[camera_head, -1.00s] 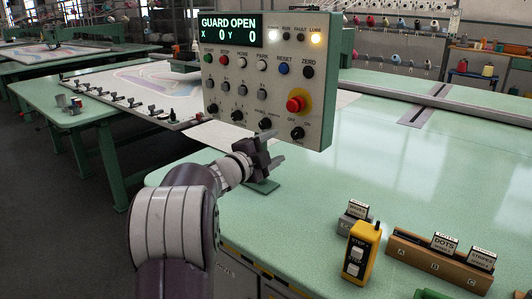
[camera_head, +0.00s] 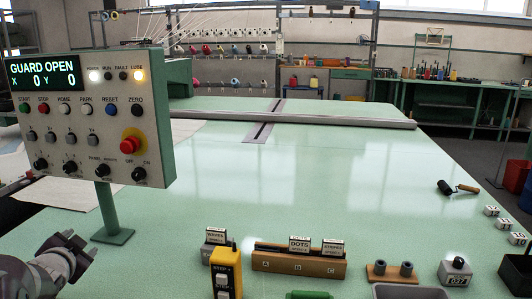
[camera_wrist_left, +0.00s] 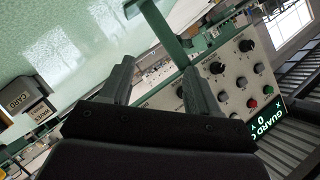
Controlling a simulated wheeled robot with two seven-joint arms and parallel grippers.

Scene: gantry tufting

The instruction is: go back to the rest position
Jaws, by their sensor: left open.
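My left gripper (camera_head: 84,258) shows at the lower left edge of the head view, below the control panel and just left of its stand foot. In the left wrist view its two dark fingers (camera_wrist_left: 158,82) are spread apart with nothing between them. The control panel (camera_head: 88,118) reads GUARD OPEN, X 0, Y 0, and has a red stop knob. It also shows tilted in the left wrist view (camera_wrist_left: 228,85), beyond the fingers. My right gripper is in neither view.
A yellow pendant (camera_head: 226,275), a wooden card rack (camera_head: 298,264) and a spool holder (camera_head: 389,272) stand along the table's near edge. A black-handled roller (camera_head: 458,188) lies at the right. A rail (camera_head: 330,119) crosses the far side. The green tabletop (camera_head: 300,185) between is clear.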

